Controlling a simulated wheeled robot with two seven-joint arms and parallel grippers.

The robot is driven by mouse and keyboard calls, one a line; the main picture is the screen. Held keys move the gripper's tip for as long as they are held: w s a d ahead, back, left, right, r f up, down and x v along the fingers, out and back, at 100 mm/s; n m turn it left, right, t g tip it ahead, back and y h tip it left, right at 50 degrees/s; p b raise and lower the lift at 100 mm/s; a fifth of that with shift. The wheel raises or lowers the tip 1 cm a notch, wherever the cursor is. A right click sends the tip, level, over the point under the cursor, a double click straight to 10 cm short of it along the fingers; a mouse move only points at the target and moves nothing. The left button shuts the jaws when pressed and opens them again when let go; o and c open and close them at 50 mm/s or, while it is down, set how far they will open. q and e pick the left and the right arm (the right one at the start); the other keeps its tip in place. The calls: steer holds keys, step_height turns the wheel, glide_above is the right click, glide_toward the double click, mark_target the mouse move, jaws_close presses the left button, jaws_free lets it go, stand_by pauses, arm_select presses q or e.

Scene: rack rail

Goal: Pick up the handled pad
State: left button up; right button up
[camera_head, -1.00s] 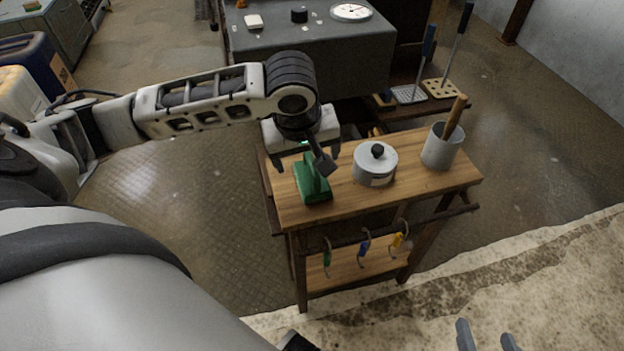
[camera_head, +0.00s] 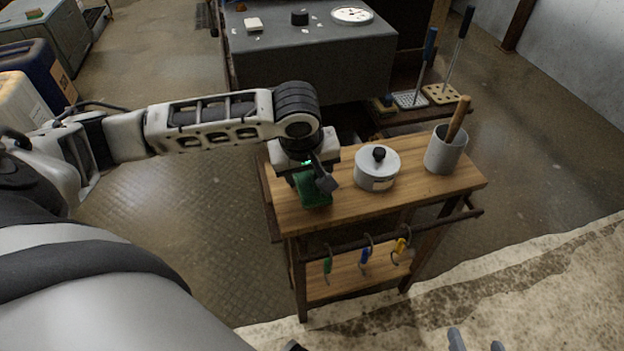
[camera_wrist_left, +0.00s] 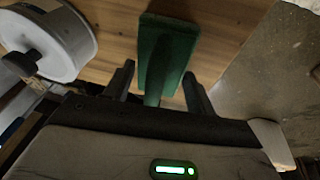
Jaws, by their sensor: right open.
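The green handled pad (camera_head: 313,194) lies near the left end of the wooden cart's top (camera_head: 410,195). In the left wrist view its base (camera_wrist_left: 165,50) rests on the wood, and its upright handle (camera_wrist_left: 154,97) points toward the gripper. My left gripper (camera_head: 308,180) is right above the pad and partly hides it. In the left wrist view my left gripper (camera_wrist_left: 160,82) is open, its fingers on either side of the handle with gaps showing. My right gripper (camera_head: 477,342) shows only its fingertips at the bottom edge, apart and empty.
A lidded grey pot (camera_head: 376,172) stands just right of the pad. A grey container (camera_head: 443,152) with a wooden handle sticking out is further right. Colored hooks (camera_head: 364,255) hang from the front rail. A grey table (camera_head: 310,65) stands behind.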

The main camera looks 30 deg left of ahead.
arm_select(q)
steer(key=shift+r, duration=0.1)
steer(key=shift+r, duration=0.5)
step_height(320, 180, up, 3)
steer(key=shift+d+f+p, duration=0.1)
steer(key=shift+f+p, duration=0.1)
steer(key=shift+p, duration=0.5)
steer(key=d+r+p, duration=0.4)
steer(key=d+r, duration=0.5)
steer(key=d, duration=0.4)
steer(key=shift+s+d+r, duration=0.15)
steer(key=shift+s+d, duration=0.15)
steer(key=shift+d, duration=0.1)
steer(key=shift+o, duration=0.8)
steer(key=shift+c, duration=0.2)
arm_select(e)
step_height(320, 180, up, 8)
steer(key=d+t, duration=0.1)
steer(key=shift+s+d+h, duration=0.25)
steer(key=shift+h, duration=0.05)
